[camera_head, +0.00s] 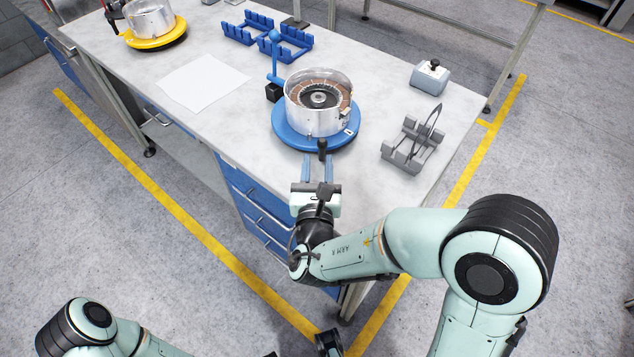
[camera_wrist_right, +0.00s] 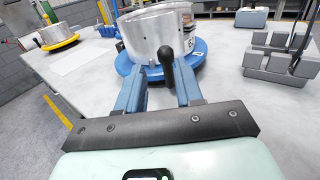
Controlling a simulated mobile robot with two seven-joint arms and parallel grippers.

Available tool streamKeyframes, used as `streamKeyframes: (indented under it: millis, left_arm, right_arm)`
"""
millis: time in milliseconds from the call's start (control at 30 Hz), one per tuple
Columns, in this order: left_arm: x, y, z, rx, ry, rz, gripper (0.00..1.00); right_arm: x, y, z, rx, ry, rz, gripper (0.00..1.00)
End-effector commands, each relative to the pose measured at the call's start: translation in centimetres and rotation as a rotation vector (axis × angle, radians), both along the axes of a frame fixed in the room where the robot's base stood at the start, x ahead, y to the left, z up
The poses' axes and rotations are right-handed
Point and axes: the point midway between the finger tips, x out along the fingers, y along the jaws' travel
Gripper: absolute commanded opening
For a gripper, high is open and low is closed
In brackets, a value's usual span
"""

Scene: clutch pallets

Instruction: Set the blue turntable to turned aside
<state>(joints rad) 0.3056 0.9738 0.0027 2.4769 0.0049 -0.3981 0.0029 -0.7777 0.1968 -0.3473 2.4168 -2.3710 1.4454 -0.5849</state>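The blue turntable (camera_head: 290,137) lies near the front right part of the workbench and carries a silver round clutch housing (camera_head: 312,119). A short black handle (camera_head: 322,146) stands on its near edge; it also shows in the right wrist view (camera_wrist_right: 167,66). My right gripper (camera_head: 318,158) is open, with its two blue fingers pointing at the turntable. In the right wrist view the handle appears between the fingertips (camera_wrist_right: 158,85), with gaps on both sides; I cannot tell how deep it sits between them. My left arm shows at the bottom left; its fingers are not visible.
A blue post (camera_head: 274,62) on a black block stands behind the turntable. A grey rack (camera_head: 411,147) and a grey box with a black knob (camera_head: 429,79) are to the right. White paper (camera_head: 203,82), blue racks (camera_head: 285,44) and a yellow turntable (camera_head: 157,38) lie farther left and back.

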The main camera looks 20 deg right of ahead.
Motion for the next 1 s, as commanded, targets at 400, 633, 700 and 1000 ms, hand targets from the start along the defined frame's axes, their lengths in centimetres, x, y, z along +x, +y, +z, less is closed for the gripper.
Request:
streamKeyframes:
  millis: [400, 633, 700, 1000]
  left_arm:
    - [0.1, 0.0, -0.1, 0.000, -0.002, 0.001, 0.00]
    - [0.1, 0.0, -0.1, 0.000, -0.002, 0.001, 0.00]
    - [0.1, 0.0, -0.1, 0.000, -0.002, 0.001, 0.00]
    - [0.1, 0.0, -0.1, 0.000, -0.002, 0.001, 0.00]
  right_arm:
    - [-4.7, 2.0, 0.0, -0.001, -0.002, -0.003, 0.36]
    - [-4.8, 2.0, 0.0, -0.001, -0.002, -0.003, 0.36]
    - [-4.8, 2.0, 0.0, -0.001, -0.002, -0.003, 0.36]
    - [-4.8, 2.1, 0.0, 0.000, -0.001, -0.003, 0.36]
